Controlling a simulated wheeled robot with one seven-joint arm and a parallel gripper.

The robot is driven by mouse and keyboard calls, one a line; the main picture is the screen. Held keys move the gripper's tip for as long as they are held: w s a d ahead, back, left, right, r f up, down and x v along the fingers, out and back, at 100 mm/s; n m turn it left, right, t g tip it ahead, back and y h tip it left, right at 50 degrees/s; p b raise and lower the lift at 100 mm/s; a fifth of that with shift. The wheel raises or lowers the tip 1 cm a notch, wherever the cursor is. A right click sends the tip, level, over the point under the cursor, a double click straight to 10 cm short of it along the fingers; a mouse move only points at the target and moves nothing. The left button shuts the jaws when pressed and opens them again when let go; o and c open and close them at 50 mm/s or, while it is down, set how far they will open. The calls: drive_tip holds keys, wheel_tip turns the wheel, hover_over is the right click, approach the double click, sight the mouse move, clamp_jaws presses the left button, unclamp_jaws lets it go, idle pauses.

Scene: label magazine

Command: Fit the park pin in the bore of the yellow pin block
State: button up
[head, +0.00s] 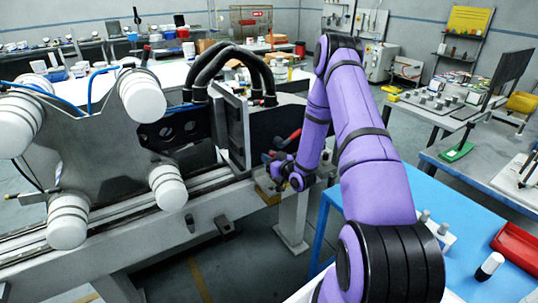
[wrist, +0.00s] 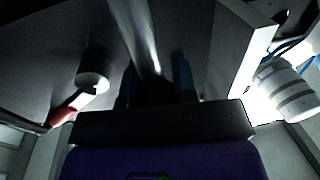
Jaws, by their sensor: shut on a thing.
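My gripper (head: 284,180) is beside the machine frame, at the end of my purple arm. In the wrist view, its two dark fingers (wrist: 155,78) are shut on a slim grey metal rod (wrist: 142,35), which looks like the park pin. The rod runs away from the fingers; its far end is not clear. A small yellow block (head: 267,193), likely the pin block, sits on the machine's edge just below and left of my gripper in the head view. Its bore is hidden, and I cannot tell whether the rod touches it.
Red-handled levers (head: 293,137) are close above my gripper; a red handle with a pale hub (wrist: 93,80) shows in the wrist view. White rollers (head: 145,95) stand at left. The blue table (head: 400,190) carries a red tray (head: 517,245) and a black-and-white cylinder (head: 489,266).

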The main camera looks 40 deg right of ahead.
sight(269, 186)
drive_tip(key=shift+f, duration=1.85)
drive_tip(key=shift+f, duration=3.9)
drive_tip(key=o, duration=1)
drive_tip(key=shift+s, duration=0.15)
drive_tip(key=s, duration=1)
drive_tip(key=shift+s+d, duration=0.3)
drive_tip(key=shift+d, duration=0.1)
